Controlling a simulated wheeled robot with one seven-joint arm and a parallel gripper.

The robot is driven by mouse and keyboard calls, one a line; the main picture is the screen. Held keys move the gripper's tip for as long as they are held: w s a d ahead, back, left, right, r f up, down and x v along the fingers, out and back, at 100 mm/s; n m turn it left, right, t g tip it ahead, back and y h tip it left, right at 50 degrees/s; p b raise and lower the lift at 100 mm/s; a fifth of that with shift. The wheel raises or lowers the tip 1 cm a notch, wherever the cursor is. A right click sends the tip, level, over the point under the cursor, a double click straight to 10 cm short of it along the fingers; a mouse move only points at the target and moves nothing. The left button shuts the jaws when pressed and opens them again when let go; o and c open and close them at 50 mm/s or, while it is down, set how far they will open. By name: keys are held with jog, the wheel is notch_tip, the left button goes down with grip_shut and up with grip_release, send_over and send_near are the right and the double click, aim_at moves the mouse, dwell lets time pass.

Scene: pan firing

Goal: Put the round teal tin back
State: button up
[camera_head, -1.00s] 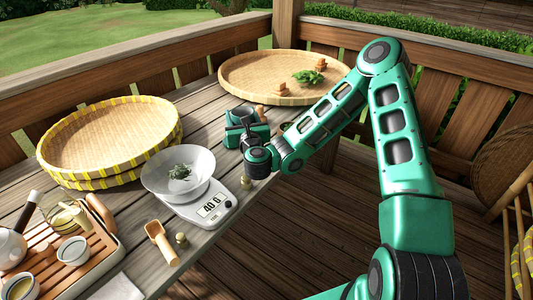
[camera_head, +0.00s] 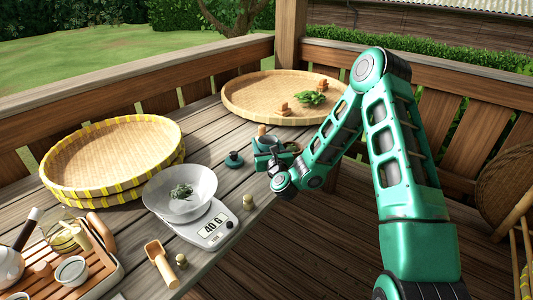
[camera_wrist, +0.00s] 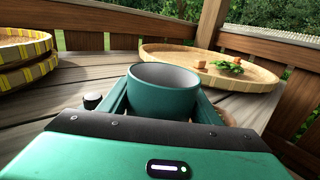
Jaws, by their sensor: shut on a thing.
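The round teal tin (camera_wrist: 163,92) is upright and open-topped, with a pale inside, in the wrist view. My gripper (camera_wrist: 165,104) is shut on it, with one finger on each side. In the head view my gripper (camera_head: 268,148) is over the table's right edge, and the tin is hard to make out there. A dark teal lid-like disc with a knob (camera_head: 234,159) lies on the table just left of my gripper. Its black knob (camera_wrist: 92,100) seems to show at the left in the wrist view.
A wide woven tray (camera_head: 245,108) with leaves and small brown pieces lies behind. Stacked yellow-rimmed baskets (camera_head: 110,160) stand at the left. A scale (camera_head: 212,228) with a bowl of leaves, a wooden scoop (camera_head: 160,262) and a tea tray (camera_head: 95,275) are nearer.

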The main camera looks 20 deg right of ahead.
jog(key=shift+f, duration=2)
jog(key=shift+f, duration=0.1)
jog(key=o, duration=1.2)
